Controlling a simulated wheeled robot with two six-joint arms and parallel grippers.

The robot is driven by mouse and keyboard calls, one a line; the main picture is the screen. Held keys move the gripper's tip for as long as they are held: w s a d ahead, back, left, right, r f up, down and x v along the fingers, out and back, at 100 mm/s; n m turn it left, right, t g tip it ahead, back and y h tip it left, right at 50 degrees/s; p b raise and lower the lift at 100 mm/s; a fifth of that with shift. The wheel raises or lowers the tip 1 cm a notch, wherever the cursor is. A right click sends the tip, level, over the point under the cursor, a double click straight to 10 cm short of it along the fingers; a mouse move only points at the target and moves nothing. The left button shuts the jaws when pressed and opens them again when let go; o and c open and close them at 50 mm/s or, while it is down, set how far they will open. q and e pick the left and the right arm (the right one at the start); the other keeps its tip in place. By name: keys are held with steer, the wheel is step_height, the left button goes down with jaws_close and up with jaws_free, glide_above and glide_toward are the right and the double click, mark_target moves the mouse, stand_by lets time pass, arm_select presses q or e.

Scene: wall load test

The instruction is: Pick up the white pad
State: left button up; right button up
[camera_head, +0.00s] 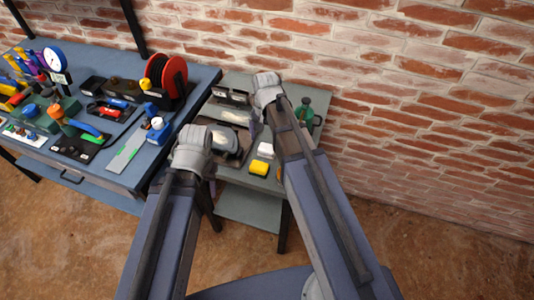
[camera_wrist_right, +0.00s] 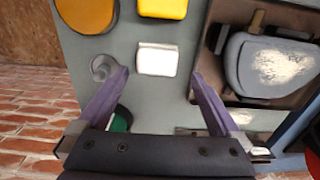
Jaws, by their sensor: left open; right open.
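The white pad (camera_wrist_right: 157,60) lies on the grey side table, between the open fingers of my right gripper (camera_wrist_right: 158,82) in the right wrist view, slightly beyond their tips. The fingers do not visibly touch it. In the head view the white pad (camera_head: 265,149) sits just behind a yellow block (camera_head: 259,168). There my right gripper (camera_head: 253,125) is above the table, its fingers mostly hidden by its own wrist. My left gripper (camera_head: 193,150) is at the left table's right edge, its fingertips largely hidden.
In the wrist view, the yellow block (camera_wrist_right: 163,7), an orange piece (camera_wrist_right: 86,12) and a clear round item (camera_wrist_right: 103,67) lie close by. A dark tray (camera_wrist_right: 212,60) holds a grey-white object. The left workbench (camera_head: 120,165) is crowded with tools. A brick wall (camera_head: 430,110) stands behind.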

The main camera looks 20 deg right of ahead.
mark_target(267, 147)
steer(key=shift+s+f+b, duration=0.15)
steer(key=shift+f+b, duration=1.15)
steer(key=shift+f, duration=0.1)
steer(key=shift+s+f+b, duration=0.15)
steer(key=shift+f+b, duration=1.15)
steer(key=shift+f, duration=0.1)
steer(key=shift+r, duration=0.1)
steer(key=c, duration=1.2)
steer(key=shift+r, duration=0.15)
steer(key=shift+c, duration=0.2)
step_height(267, 147, up, 10)
steer(key=p, duration=1)
